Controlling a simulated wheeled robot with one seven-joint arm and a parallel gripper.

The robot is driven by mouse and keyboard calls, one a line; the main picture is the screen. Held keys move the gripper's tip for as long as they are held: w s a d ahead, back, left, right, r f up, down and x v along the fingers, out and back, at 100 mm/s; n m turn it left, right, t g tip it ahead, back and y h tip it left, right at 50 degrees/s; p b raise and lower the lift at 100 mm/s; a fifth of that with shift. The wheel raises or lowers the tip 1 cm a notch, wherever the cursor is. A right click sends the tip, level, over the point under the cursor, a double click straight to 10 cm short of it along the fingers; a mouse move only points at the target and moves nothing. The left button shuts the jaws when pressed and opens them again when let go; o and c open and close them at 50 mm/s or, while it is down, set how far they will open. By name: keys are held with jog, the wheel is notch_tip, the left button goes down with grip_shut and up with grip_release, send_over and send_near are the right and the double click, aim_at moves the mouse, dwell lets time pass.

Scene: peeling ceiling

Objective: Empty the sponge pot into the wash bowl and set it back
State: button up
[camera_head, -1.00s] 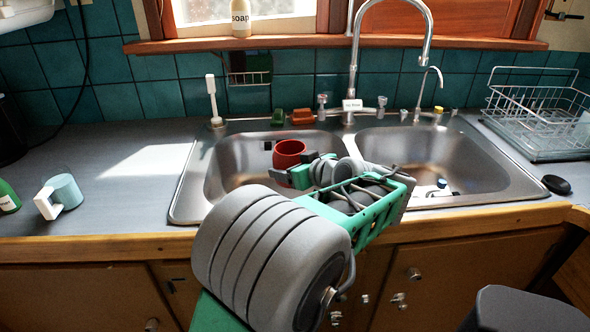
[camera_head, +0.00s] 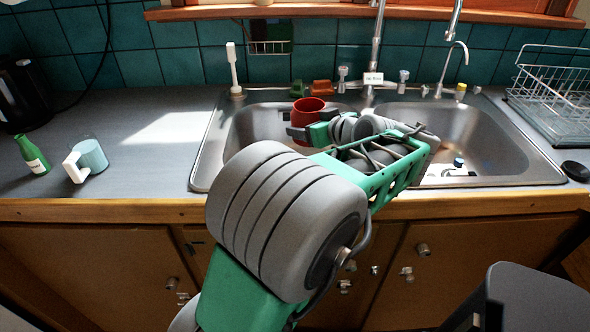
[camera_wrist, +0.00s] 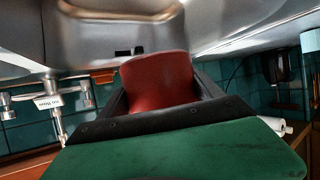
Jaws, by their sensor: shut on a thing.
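A red pot (camera_head: 310,110) is held over the left sink basin, its round opening showing from above. My gripper (camera_head: 306,124) is shut on it, with the dark fingers at its sides. In the wrist view the red pot (camera_wrist: 158,82) fills the space between the fingers. I cannot see what is inside it. The steel left basin (camera_head: 240,140) lies below and around the pot; my arm hides much of its front. No separate wash bowl is distinguishable from the sink basins.
Green (camera_head: 298,88) and orange-brown (camera_head: 321,87) blocks sit on the sink's back ledge near the taps. A white-handled brush (camera_head: 234,72) stands at the left corner. A pale blue mug (camera_head: 90,155) and green bottle (camera_head: 33,154) are on the left counter. A wire rack (camera_head: 555,85) stands right.

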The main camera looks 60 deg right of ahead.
jog(key=shift+f+b, duration=0.25)
jog(key=shift+b, duration=0.2)
jog(key=shift+r+t, duration=0.25)
jog(key=shift+t, duration=0.05)
